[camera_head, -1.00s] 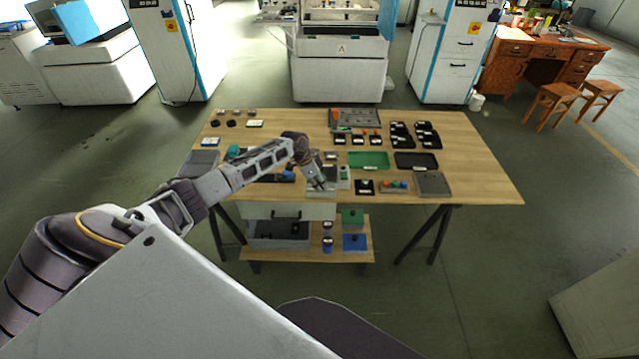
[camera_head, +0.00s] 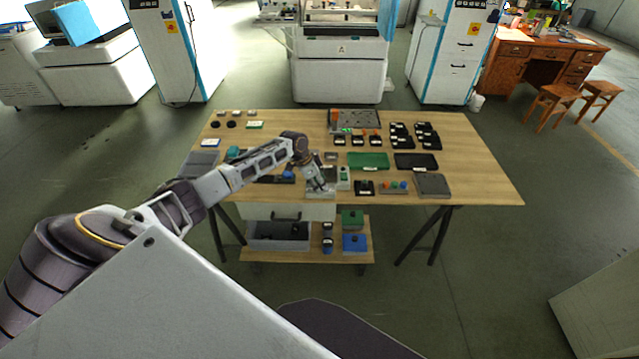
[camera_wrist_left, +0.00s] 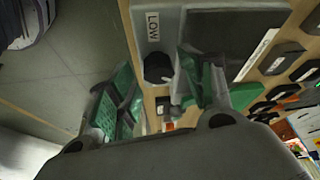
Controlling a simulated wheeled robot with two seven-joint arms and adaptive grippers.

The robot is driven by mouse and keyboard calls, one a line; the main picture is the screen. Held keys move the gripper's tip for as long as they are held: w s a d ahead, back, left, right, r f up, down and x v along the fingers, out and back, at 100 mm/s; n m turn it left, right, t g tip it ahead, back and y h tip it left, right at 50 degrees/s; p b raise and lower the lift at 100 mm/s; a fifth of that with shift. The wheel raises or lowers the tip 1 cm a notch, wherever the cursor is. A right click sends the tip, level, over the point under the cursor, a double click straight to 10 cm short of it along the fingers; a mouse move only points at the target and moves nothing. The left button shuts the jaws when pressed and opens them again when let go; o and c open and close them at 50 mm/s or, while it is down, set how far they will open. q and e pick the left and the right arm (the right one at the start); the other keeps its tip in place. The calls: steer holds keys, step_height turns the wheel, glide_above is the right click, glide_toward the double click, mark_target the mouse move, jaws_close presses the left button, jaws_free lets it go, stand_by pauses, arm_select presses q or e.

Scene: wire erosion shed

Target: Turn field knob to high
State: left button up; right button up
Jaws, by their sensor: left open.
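A dark round knob (camera_wrist_left: 157,67) sits on a light grey panel beside a white label reading LOW (camera_wrist_left: 153,27) in the left wrist view. My left gripper (camera_wrist_left: 160,82) is open, with its green-padded fingers on either side of the knob; I cannot tell whether they touch it. In the head view my left gripper (camera_head: 322,187) points down at a grey unit (camera_head: 313,195) at the table's front edge, and the knob is hidden there. The knob's pointer and a high mark cannot be made out. My right gripper is not in view.
The wooden table (camera_head: 470,180) holds a green tray (camera_head: 368,160), a black tray (camera_head: 416,161) and several small black boxes. A light switch box (camera_head: 344,178) stands just right of the gripper. A lower shelf (camera_head: 300,256) carries bins. The table's right end is clear.

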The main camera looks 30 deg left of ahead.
arm_select(q)
steer(key=v, duration=0.7)
steer(key=shift+r, duration=0.3)
steer(key=shift+s+a, duration=0.1)
steer(key=shift+s, duration=0.1)
